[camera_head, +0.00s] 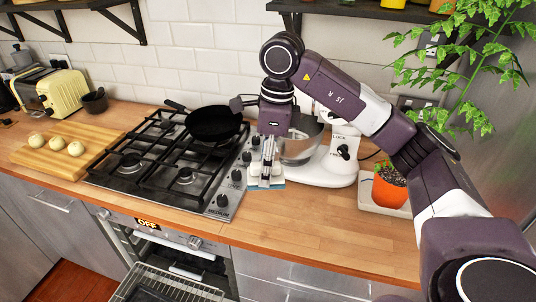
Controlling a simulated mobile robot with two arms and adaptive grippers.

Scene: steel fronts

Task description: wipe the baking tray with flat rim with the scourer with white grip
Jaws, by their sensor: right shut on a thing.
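My right gripper (265,182) points down over the counter, just right of the hob and in front of the stand mixer. It is shut on the scourer with white grip (279,186), which is mostly hidden behind the fingers; a blue edge and some white show at the fingertips. I cannot tell whether the scourer touches the counter. A dark, tray-like surface (147,294) shows at the wire rack of the open oven, cut off by the lower picture edge; I cannot tell if it is the baking tray. My left gripper is not in view.
A black pan (215,124) stands on the gas hob (150,165). The white stand mixer (335,165) is close beside my right gripper. A potted plant (390,188) stands at the right. The oven rack (180,285) juts out below. The front-right counter (310,235) is clear.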

